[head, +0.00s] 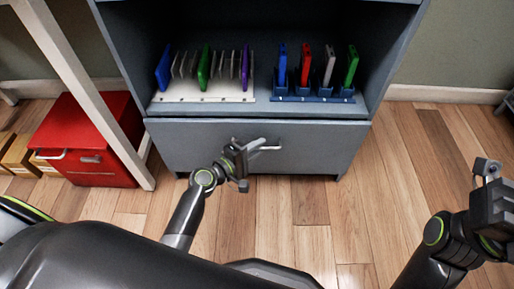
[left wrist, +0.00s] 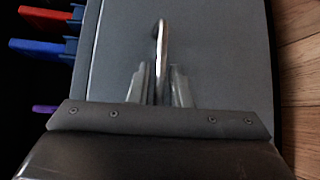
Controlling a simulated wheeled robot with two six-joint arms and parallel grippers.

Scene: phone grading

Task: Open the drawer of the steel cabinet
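The steel cabinet (head: 135,65) is grey-blue, with an open shelf above one wide drawer (head: 310,150). The drawer front looks flush with the cabinet, so the drawer appears shut. Its bar handle (head: 268,147) is partly hidden behind my left gripper (head: 248,160) in the head view. In the left wrist view the handle (left wrist: 161,45) lies in line with the gap between the fingers of my left gripper (left wrist: 160,75), which look apart, with room on each side. I cannot tell whether they touch it. My right gripper (head: 490,195) is away at the far right, apparently empty.
On the shelf stand a white rack (head: 205,97) and a blue rack (head: 310,98), both holding upright phones. A red box (head: 95,140) stands left, behind a white table leg (head: 95,95). Wooden floor (head: 300,210) is clear before the drawer.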

